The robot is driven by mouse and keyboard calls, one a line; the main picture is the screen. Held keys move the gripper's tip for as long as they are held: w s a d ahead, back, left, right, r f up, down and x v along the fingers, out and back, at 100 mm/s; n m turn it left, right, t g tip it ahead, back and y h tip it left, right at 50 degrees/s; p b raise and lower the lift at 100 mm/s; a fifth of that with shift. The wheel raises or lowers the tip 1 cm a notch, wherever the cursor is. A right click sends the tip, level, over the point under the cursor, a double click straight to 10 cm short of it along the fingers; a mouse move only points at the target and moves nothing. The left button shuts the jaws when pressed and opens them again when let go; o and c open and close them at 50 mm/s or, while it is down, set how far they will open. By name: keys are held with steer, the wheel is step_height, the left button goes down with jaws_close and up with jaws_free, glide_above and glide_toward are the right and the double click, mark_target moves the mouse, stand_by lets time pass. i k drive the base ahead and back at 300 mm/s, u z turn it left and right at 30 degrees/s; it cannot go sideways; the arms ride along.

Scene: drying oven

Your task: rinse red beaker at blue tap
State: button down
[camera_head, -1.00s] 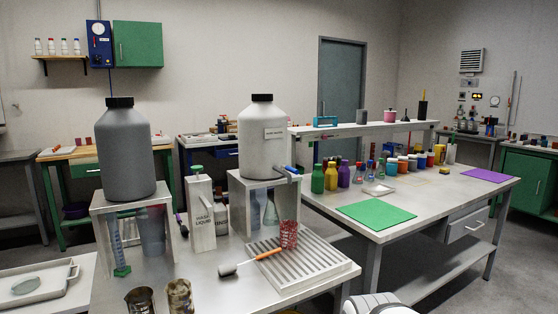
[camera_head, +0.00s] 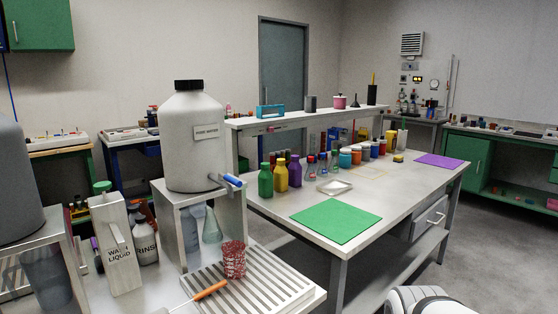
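A red beaker (camera_head: 234,262), with a speckled, mesh-like look, stands upright on the slatted drain rack (camera_head: 280,286). The blue tap (camera_head: 233,180) sticks out to the right from the base of the large white pure-water bottle (camera_head: 194,140). The bottle stands on a metal stand (camera_head: 172,222) behind the rack. The beaker is below the tap in the picture; I cannot tell whether it is directly under the spout. No water stream shows. My gripper is not in view; only a white part of my own body shows at the bottom right.
An orange-handled brush (camera_head: 209,290) lies across the rack's left front. Wash liquid (camera_head: 120,250) and rinse bottles (camera_head: 145,248) stand left of the stand. A glass flask (camera_head: 211,228) sits under it. The right bench holds a green mat (camera_head: 336,220) and several colored bottles. Floor shows at right.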

mark_target(229, 179)
steer(key=u, duration=0.15)
steer(key=i, duration=0.9)
steer(key=u, duration=0.6)
